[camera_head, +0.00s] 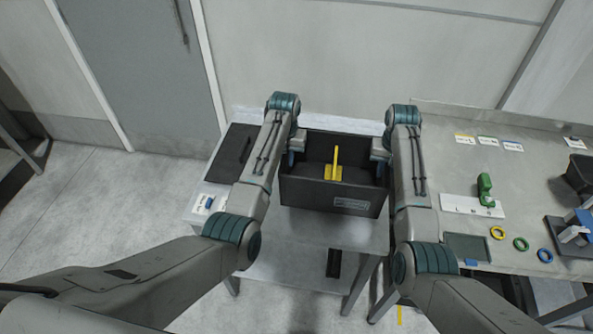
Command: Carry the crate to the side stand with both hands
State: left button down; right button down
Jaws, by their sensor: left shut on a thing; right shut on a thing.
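The dark crate (318,193) is in the middle of the head view, with a pale label on its front wall. A yellow upright piece (334,172) stands inside it. My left gripper (294,158) is shut on the crate's left side wall. My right gripper (380,165) is shut on its right side wall. The fingertips are partly hidden by my wrists. The crate looks level and is over a grey stand (345,233). I cannot tell whether its bottom touches the stand's top.
A dark flat panel (228,155) lies left of the crate. The bench (455,185) at right holds a green object (485,190), yellow (497,232), green (521,243) and blue (545,255) rings, and a screen (466,247). Open floor (110,205) lies at left, before a grey door (140,70).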

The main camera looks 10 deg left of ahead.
pick_arm(q)
jog(key=shift+w+f+b, duration=0.1)
jog(key=shift+f+b, duration=0.3)
jog(key=shift+f, duration=0.25)
pick_arm(e)
jog(key=shift+w+f, duration=0.1)
jog(key=shift+f, duration=0.55)
pick_arm(q)
jog(key=shift+f+b, duration=0.4)
jog(key=shift+b, duration=0.05)
pick_arm(e)
jog(key=shift+f, duration=0.4)
pick_arm(q)
jog(key=c, duration=1.4)
grip_release()
jog(key=shift+r, duration=0.1)
pick_arm(e)
jog(key=c, duration=1.4)
grip_release()
jog(key=shift+r, duration=0.1)
pick_arm(q)
notch_tip(320, 180, up, 7)
jog(key=shift+r, duration=0.25)
pick_arm(e)
jog(key=shift+r, duration=0.35)
notch_tip(320, 180, up, 7)
jog(key=shift+f, duration=0.1)
jog(key=shift+s, duration=0.2)
